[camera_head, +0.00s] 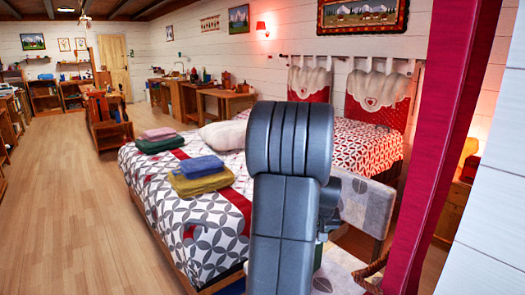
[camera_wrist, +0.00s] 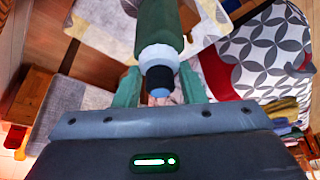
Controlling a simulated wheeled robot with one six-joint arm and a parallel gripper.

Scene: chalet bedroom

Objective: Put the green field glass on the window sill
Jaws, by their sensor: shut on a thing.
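The green field glass (camera_wrist: 158,28) shows in the wrist view as a dark green tube with a white ring and a dark, blue-tipped end. It reaches from the top edge down between the green fingers of my gripper (camera_wrist: 160,85), which is shut on it. The held glass is clear of any surface that I can make out. In the head view my arm hides most of the gripper and the glass. I cannot make out the window sill in either view.
A bed (camera_head: 185,205) bears folded towels (camera_head: 200,176) and stands left of my arm. A red curtain (camera_head: 445,130) hangs at the right. Wooden floor (camera_head: 75,220) is open at the left.

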